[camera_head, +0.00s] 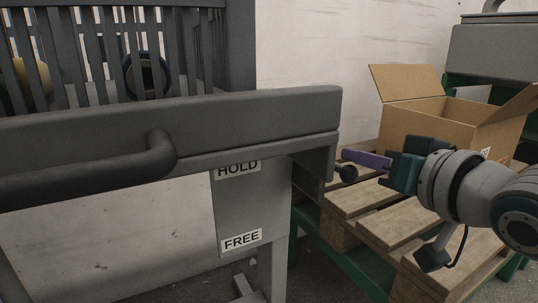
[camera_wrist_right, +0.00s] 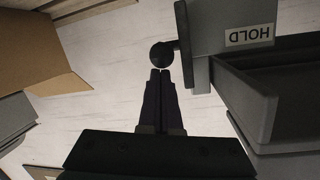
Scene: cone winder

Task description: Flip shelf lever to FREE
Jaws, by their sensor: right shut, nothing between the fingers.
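The lever's black ball knob (camera_head: 347,173) sticks out to the right of the grey label plate (camera_head: 230,205), nearer the height of its HOLD label (camera_head: 238,169) than its FREE label (camera_head: 241,240). The lever's arm is mostly hidden behind the shelf's end. My right gripper (camera_head: 350,155) is shut and empty, its purple fingers pointing left beside the knob. In the right wrist view, the knob (camera_wrist_right: 162,55) is just beyond the closed fingertips (camera_wrist_right: 160,73); I cannot tell whether they touch. The HOLD label (camera_wrist_right: 249,36) appears upside down there. My left gripper is out of view.
The grey shelf (camera_head: 230,117) with a dark curved handle bar (camera_head: 90,175) fills the left. A wooden pallet (camera_head: 360,200) on a green frame lies under my right arm. An open cardboard box (camera_head: 420,125) stands behind my gripper.

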